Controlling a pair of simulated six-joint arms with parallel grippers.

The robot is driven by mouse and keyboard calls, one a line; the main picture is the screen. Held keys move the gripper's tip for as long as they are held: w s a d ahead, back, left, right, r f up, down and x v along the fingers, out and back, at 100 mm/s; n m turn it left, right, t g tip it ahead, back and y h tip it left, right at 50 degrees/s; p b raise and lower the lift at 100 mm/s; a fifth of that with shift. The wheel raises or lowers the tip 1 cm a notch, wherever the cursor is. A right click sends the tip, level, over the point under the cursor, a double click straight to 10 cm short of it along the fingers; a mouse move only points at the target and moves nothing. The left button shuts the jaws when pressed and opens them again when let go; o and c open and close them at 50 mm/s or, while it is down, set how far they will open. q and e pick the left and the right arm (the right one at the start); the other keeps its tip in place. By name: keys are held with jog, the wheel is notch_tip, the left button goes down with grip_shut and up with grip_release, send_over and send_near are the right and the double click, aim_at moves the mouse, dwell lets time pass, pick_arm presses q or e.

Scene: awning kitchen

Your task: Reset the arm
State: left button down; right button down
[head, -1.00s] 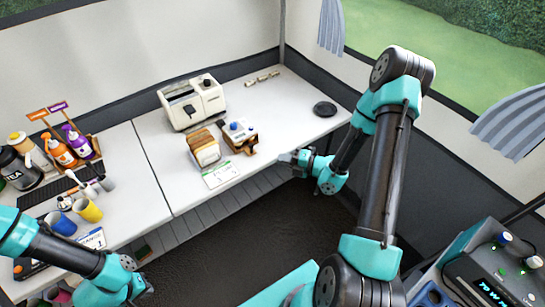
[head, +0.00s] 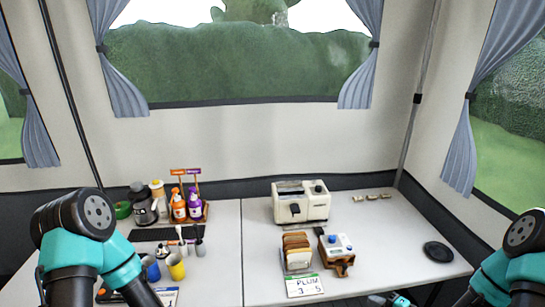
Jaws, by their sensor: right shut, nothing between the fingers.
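My right gripper (head: 388,299) shows only in part at the bottom edge of the head view. It is shut and empty, just in front of the table's front edge, to the right of a card with "PLUM" written on it (head: 305,286). The rest of that forearm is cut off below, and its teal and black elbow stands at the right edge. My left arm rises at the lower left with its elbow high. Its gripper is below the picture and hidden.
The white table (head: 225,270) holds a toaster (head: 301,205), a rack of bread slices (head: 297,252), a wooden holder (head: 337,256) and a black disc (head: 438,252). At left stand bottles (head: 187,207), a blue cup (head: 151,269) and a yellow cup (head: 176,267).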

jog(key=s+a+f+m+g+h, duration=0.35)
jog(key=a+f+m+g, duration=0.35)
jog(key=m, duration=0.6)
jog(key=s+a+f+m+g+h, duration=0.2)
jog(key=s+a+m, duration=0.4)
jog(key=s+m, duration=0.3)
jog(key=shift+s+f+m+g, duration=0.2)
jog(key=shift+f+m+g, duration=0.5)
jog(key=shift+g, duration=0.5)
jog(key=shift+r, duration=0.1)
